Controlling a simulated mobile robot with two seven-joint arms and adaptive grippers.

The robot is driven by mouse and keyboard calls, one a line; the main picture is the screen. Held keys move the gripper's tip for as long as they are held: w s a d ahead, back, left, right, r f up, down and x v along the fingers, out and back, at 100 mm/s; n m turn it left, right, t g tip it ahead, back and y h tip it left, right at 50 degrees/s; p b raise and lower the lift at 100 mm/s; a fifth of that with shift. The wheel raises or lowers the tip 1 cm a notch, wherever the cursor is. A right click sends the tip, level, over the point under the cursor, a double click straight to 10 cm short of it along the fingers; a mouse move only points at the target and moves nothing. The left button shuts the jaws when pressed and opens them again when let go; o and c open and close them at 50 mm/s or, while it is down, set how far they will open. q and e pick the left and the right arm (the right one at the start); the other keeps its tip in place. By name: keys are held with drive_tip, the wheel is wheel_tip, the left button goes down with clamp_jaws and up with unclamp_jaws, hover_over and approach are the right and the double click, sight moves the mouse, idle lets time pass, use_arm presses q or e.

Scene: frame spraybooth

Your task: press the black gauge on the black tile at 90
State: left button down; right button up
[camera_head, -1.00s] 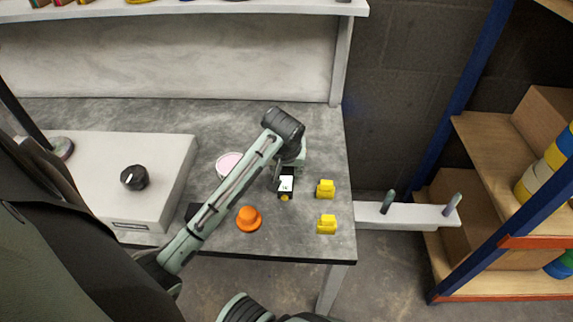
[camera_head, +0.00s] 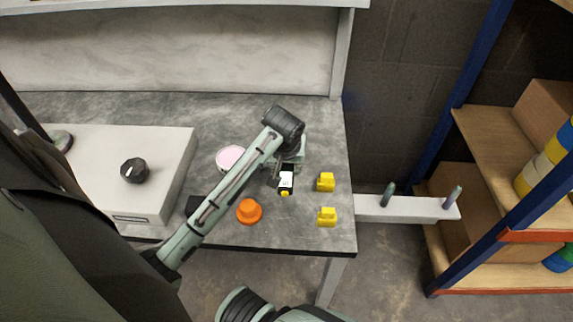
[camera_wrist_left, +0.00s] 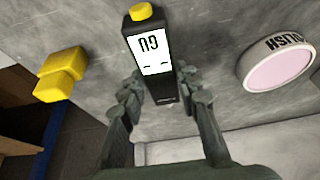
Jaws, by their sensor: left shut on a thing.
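The black gauge (camera_head: 286,180) has a white display and a yellow knob on one end. My left gripper (camera_head: 279,171) is shut on it, over the right part of the grey table. In the left wrist view the gauge (camera_wrist_left: 152,55) stands out between the two fingers (camera_wrist_left: 160,92), with its display facing the camera; I cannot read the digits surely. A flat black patch (camera_head: 196,204), perhaps the black tile, shows beside my left forearm, which hides part of it. The gauge is apart from this patch, to its right. My right gripper is not in view.
An orange knob-like piece (camera_head: 249,212) and two yellow blocks (camera_head: 326,182) (camera_head: 327,216) stand near the gauge. A round polish tin (camera_head: 230,157) lies behind my forearm. A pale box with a black dial (camera_head: 134,170) fills the left. The table's back middle is clear.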

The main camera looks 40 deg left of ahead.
use_arm(q)
drive_tip(key=shift+f, duration=0.15)
drive_tip(key=c, duration=1)
unclamp_jaws()
drive_tip(key=v, duration=1.2)
drive_tip(key=shift+d, duration=0.1)
